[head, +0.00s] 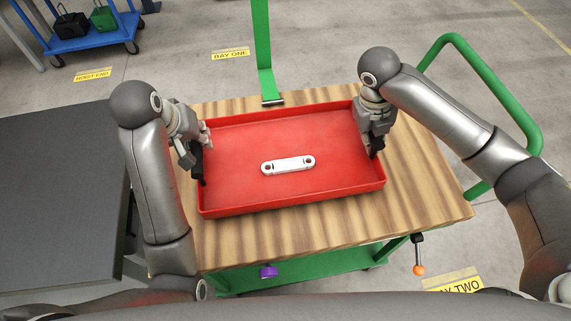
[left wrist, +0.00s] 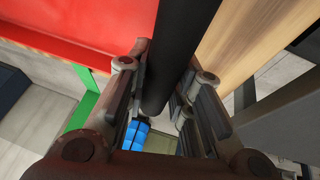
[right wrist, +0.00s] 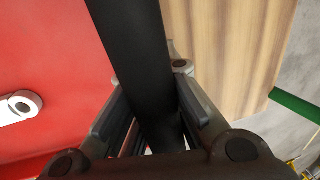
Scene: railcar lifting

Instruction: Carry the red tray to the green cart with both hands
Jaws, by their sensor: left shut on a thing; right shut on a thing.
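The red tray (head: 235,170) rests on, or just above, the wooden top (head: 425,200) of the green cart (head: 325,268); I cannot tell whether it touches. A white link-shaped part (head: 288,165) lies inside the tray and shows at the edge of the right wrist view (right wrist: 18,106). My left gripper (head: 197,162) is shut on the tray's black left handle, seen between the fingers in the left wrist view (left wrist: 178,55). My right gripper (head: 374,145) is shut on the black right handle, seen in the right wrist view (right wrist: 135,50).
A dark grey table (head: 60,190) stands close to the cart's left. A green post (head: 262,45) rises behind the tray, and a green rail (head: 490,85) is at the right. A blue trolley (head: 85,40) with bags stands far left. Open floor lies behind.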

